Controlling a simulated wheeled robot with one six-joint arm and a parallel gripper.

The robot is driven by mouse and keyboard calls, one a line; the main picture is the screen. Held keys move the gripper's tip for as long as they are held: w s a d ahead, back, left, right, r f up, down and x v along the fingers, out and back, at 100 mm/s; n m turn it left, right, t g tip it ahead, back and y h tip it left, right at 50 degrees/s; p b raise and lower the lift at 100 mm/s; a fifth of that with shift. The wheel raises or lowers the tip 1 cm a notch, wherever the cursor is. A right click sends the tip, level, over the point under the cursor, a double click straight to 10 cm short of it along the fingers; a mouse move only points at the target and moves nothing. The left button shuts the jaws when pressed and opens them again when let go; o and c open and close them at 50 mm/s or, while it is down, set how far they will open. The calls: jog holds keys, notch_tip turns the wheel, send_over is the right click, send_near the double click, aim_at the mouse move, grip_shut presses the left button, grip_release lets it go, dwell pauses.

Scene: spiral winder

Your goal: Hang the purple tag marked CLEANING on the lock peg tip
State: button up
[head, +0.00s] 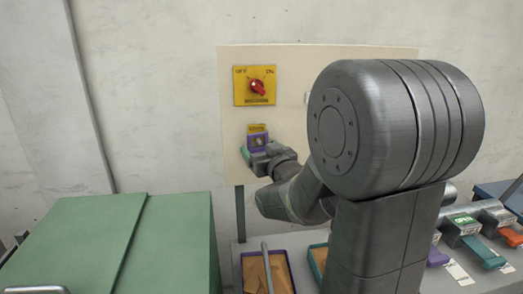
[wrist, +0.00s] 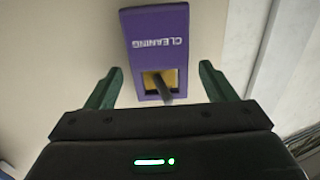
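The purple tag marked CLEANING (wrist: 155,45) is against the pale panel in the wrist view, with its lettering upside down there. A dark peg (wrist: 163,88) shows in the tag's square opening, with yellow behind it, so the tag appears to hang around the peg. My gripper (wrist: 160,67) is open, with one green finger on each side of the tag and a visible gap to both. In the head view the tag (head: 259,142) is at the panel just above my gripper (head: 254,152), which hides its lower part.
A yellow switch plate (head: 241,86) with a red knob (head: 257,87) is above the tag on the panel (head: 300,65). A green cabinet (head: 100,240) stands at left. A purple-rimmed bin (head: 289,263) and several coloured-handled items (head: 484,250) are below and right.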

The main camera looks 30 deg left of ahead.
dwell(0.3)
jog(key=b+v, duration=0.2)
jog(key=v, duration=1.1)
jog(key=shift+s+d, duration=0.2)
jog(key=shift+d, duration=0.15)
jog(key=p+x, duration=0.2)
jog(key=x, duration=1.2)
jog(key=shift+s, duration=0.1)
jog(key=shift+s+d, duration=0.1)
